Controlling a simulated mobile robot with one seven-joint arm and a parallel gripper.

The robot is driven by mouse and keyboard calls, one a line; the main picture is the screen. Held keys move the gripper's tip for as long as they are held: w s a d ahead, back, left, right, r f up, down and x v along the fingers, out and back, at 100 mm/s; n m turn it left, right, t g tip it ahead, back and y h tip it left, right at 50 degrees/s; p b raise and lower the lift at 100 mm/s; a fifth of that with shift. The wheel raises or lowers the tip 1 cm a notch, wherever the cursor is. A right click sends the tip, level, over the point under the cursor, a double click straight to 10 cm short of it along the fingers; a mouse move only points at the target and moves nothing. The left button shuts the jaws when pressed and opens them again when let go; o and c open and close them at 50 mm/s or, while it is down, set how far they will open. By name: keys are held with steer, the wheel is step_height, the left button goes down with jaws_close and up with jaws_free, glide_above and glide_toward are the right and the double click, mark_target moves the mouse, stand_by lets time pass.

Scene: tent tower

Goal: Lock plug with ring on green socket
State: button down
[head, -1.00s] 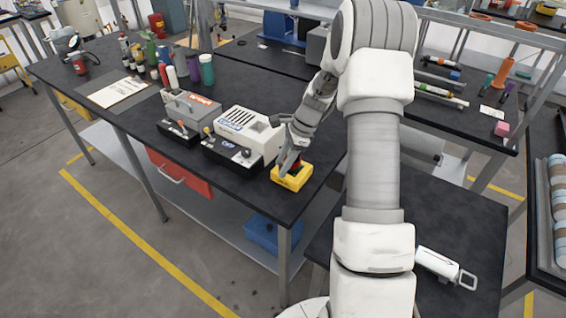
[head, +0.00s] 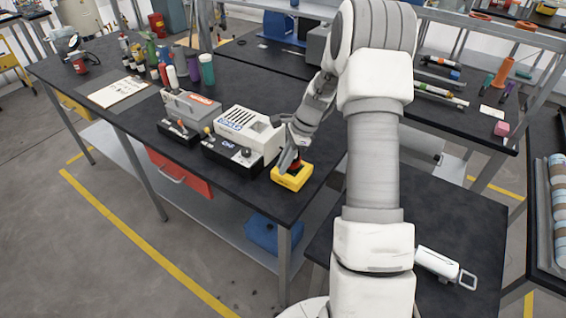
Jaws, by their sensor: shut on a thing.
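My gripper (head: 289,160) points down over a small yellow box (head: 290,180) at the front right corner of the long black bench. A small red part (head: 296,166) shows at the fingertips, just over the box's top. My gripper is shut on it, as far as I can see. The fingers and wrist hide most of the part. I cannot tell whether it touches the box. No ring and no green socket can be made out clearly at this size.
A white device (head: 240,133) and a dark control box (head: 232,157) stand left of the yellow box. A grey case (head: 191,108) is farther left. A white cylinder with a metal loop (head: 440,266) lies on the lower right table. Bottles (head: 207,70) stand behind.

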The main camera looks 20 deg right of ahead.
steer(key=d+n+g, duration=0.1)
steer(key=n, duration=0.1)
steer(key=s+n, duration=0.1)
steer(key=n, duration=0.1)
steer(key=shift+s+d+g, duration=0.15)
steer(key=shift+d+g, duration=0.25)
steer(key=n, duration=0.1)
steer(key=d+n+g, duration=0.1)
steer(key=n, duration=0.1)
steer(key=d+n+h, duration=0.1)
steer(key=shift+s+d+n+g, duration=0.1)
steer(key=shift+s+n+g, duration=0.2)
steer(key=shift+n, duration=0.1)
steer(key=shift+w+d+n+g+h, duration=0.25)
steer(key=shift+d+n+h, duration=0.3)
steer(key=shift+n, duration=0.9)
steer(key=shift+w+d+n+g+h, duration=0.15)
steer(key=shift+d+n+g+h, duration=0.25)
steer(key=shift+d+n, duration=0.7)
steer(key=shift+w+d+n+g+h, duration=0.25)
steer(key=shift+d+n+h, duration=0.15)
steer(key=shift+n, duration=1.35)
steer(key=shift+r, duration=0.1)
steer(key=c, duration=0.8)
jaws_free()
steer(key=shift+c, duration=0.2)
steer(key=shift+s, duration=0.1)
